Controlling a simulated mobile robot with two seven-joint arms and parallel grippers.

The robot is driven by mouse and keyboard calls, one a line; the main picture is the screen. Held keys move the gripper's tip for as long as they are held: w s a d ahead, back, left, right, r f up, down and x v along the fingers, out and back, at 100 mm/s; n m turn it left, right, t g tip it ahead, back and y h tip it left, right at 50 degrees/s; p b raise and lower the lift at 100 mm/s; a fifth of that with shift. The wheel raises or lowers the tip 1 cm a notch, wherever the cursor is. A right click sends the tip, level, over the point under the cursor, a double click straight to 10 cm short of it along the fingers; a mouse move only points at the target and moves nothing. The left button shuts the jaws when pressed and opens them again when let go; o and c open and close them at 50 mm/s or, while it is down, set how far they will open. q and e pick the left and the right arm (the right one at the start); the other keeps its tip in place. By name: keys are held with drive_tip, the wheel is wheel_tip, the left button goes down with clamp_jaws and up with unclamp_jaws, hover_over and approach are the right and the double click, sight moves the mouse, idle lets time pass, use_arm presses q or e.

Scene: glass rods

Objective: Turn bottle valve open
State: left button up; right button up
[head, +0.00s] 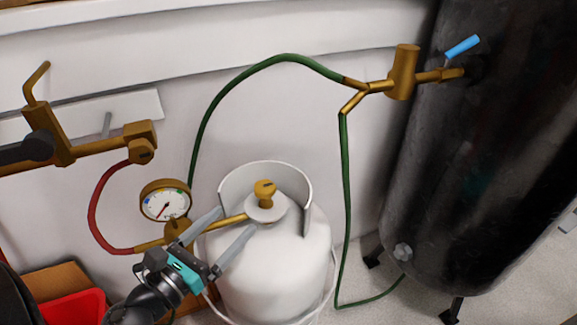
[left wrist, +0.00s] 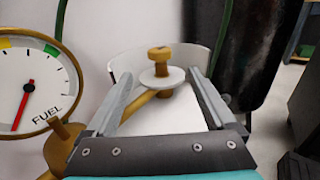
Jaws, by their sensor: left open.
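A white gas bottle (head: 275,265) stands on the floor with a curved collar around its top. A brass bottle valve (head: 264,192) rises upright from the bottle's neck inside the collar. My left gripper (head: 236,222) is open and empty, with its fingers pointing toward the valve from the lower left. In the left wrist view the valve (left wrist: 160,60) stands beyond the fingertips and between their lines, and the open left gripper (left wrist: 165,80) does not touch it. My right gripper is not in view.
A round fuel gauge (head: 165,201) and brass regulator sit left of the bottle, close to my left gripper. A red hose (head: 93,215) and a green hose (head: 205,115) run nearby. A black tank (head: 490,150) with a blue lever (head: 462,46) stands right.

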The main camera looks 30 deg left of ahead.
sight(271, 182)
use_arm(q)
drive_tip(key=w, duration=0.5)
drive_tip(key=w+d+p, duration=0.1)
drive_tip(key=w, duration=0.4)
drive_tip(key=w+p, duration=0.1)
drive_tip(key=w, duration=0.4)
drive_tip(key=shift+d, duration=0.35)
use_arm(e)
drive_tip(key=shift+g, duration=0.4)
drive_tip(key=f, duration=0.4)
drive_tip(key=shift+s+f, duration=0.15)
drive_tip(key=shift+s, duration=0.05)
use_arm(q)
drive_tip(key=c, duration=1.4)
